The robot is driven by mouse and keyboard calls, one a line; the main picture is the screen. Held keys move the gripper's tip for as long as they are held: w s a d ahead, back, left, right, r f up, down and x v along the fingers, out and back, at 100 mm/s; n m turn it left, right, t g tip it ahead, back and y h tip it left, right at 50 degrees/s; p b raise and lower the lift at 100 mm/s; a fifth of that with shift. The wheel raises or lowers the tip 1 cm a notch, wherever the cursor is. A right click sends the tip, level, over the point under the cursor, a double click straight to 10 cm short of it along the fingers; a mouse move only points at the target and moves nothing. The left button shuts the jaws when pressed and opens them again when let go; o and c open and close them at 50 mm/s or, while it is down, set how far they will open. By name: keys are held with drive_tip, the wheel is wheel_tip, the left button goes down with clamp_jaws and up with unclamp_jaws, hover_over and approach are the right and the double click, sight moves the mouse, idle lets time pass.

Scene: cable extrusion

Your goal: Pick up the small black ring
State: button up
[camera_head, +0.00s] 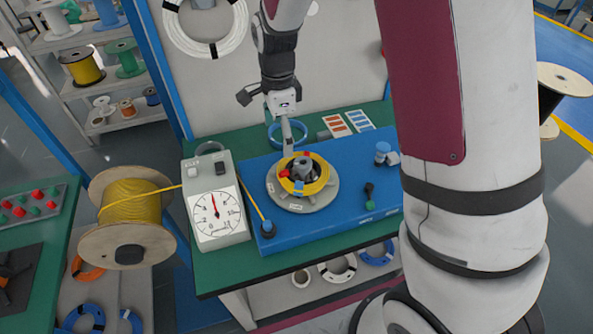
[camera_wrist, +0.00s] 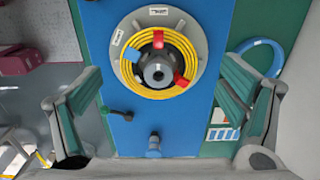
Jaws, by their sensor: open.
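A yellow cable coil (camera_head: 322,182) lies on a round grey plate (camera_head: 327,200) on the blue bench panel. In the wrist view the coil (camera_wrist: 129,72) has red and blue clips around it. A dark grey, round part with a hole (camera_wrist: 158,71) sits at the coil's centre; it may be the small black ring, but I cannot tell whether it is a separate piece. No other small black ring stands out. My gripper (camera_wrist: 158,78) is open and empty above the coil, its fingers wide on both sides. In the head view my gripper (camera_head: 288,138) points down over the coil's back edge.
A white gauge box (camera_head: 214,205) and a yellow cable spool (camera_head: 132,215) stand to the left. A black-and-green lever (camera_head: 369,196) and a blue-capped fitting (camera_head: 383,152) stand right of the coil. A blue cable ring (camera_head: 273,139) lies behind. The panel's front right is clear.

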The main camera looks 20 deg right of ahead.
sight(284, 172)
wheel_tip(284, 172, down, 12)
drive_tip(key=shift+s+f+p, duration=0.15)
drive_tip(key=shift+f+p, duration=0.05)
drive_tip(key=shift+p, duration=0.55)
clamp_jaws()
drive_tip(key=shift+s+f, duration=0.1)
